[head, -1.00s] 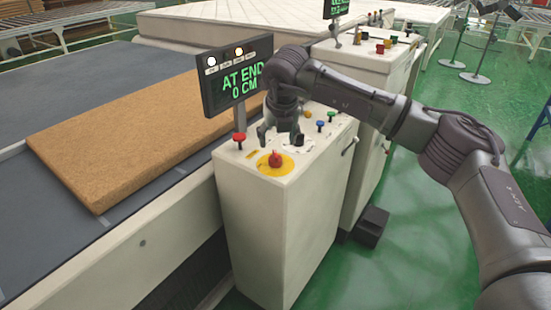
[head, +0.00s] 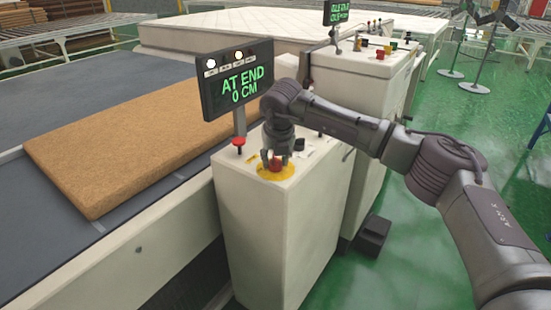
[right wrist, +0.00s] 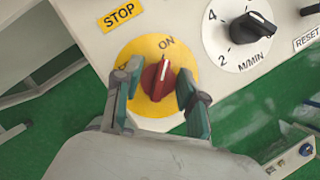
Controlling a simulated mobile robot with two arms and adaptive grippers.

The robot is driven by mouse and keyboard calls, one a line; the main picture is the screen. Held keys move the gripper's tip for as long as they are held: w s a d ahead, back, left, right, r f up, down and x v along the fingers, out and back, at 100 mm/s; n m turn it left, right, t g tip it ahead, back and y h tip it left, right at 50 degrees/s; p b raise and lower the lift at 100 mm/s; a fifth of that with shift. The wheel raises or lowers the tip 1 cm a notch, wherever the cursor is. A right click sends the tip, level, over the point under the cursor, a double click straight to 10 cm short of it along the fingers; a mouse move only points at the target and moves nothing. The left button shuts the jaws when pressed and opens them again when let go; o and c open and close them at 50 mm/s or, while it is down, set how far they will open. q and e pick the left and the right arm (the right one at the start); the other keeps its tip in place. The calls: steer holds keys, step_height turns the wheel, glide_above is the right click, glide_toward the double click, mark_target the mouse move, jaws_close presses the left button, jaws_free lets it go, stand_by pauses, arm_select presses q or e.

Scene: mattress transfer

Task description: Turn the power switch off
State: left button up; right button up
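The power switch, a red knob (right wrist: 158,80), sits on a round yellow plate (right wrist: 148,48) marked ON on the white control console (head: 270,235). The knob's white line points up toward ON. Another label at the plate's left is mostly hidden by a finger. My right gripper (right wrist: 157,79) is open, pointing down, with one finger on each side of the knob. The right finger is close to the knob; I cannot tell if it touches. In the head view the right gripper (head: 278,158) covers most of the switch. My left gripper is not in view.
A speed dial (right wrist: 246,33) and a STOP label (right wrist: 120,14) are beside the switch. A red push button (head: 238,145) stands under the AT END, 0 CM display (head: 238,82). A brown mattress (head: 130,145) lies on the conveyor at left. A second console (head: 365,75) stands behind.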

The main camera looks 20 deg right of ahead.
steer(key=c, duration=0.6)
steer(key=shift+o, duration=0.2)
